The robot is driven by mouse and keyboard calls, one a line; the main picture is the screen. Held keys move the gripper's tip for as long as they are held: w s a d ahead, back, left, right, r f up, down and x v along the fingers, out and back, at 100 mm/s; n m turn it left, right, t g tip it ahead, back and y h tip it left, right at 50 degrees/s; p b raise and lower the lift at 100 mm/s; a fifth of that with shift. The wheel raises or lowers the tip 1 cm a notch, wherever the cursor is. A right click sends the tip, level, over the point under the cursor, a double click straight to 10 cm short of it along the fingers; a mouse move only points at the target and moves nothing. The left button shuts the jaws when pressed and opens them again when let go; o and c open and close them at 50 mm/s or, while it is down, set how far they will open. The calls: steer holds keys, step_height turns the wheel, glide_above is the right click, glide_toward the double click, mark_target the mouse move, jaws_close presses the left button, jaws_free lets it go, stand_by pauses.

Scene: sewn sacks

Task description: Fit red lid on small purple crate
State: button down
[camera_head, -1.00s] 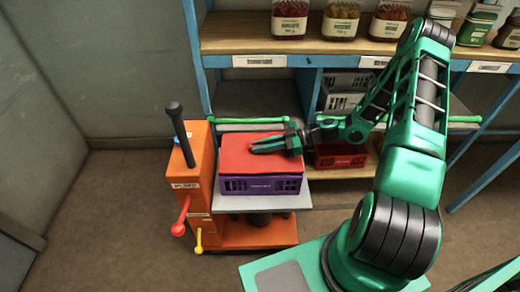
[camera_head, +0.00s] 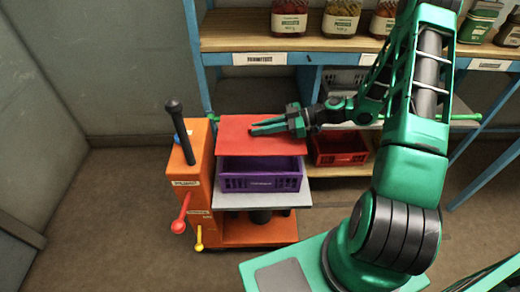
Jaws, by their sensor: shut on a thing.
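The small purple crate (camera_head: 262,183) stands on the grey platform of the orange cart, and part of its open inside shows. The flat red lid (camera_head: 245,146) is off the crate, above or behind it, and hides the crate's back part in the picture. My gripper (camera_head: 254,128) reaches in from the right and is shut on the red lid. The exact grip point under the fingers is hard to make out, and I cannot tell how high the lid is above the crate.
The orange cart (camera_head: 188,158) has a tall dark lever, with red and yellow levers on its side. A red crate (camera_head: 340,151) sits on the lower shelf to the right. Jars stand on the wooden shelf (camera_head: 240,40) behind. The floor at left is clear.

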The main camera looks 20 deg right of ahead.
step_height(320, 180, down, 9)
steer(key=shift+r, duration=0.15)
stand_by(0.4)
steer(key=shift+f, duration=0.5)
steer(key=c, duration=1.8)
jaws_free()
steer(key=shift+o, duration=0.4)
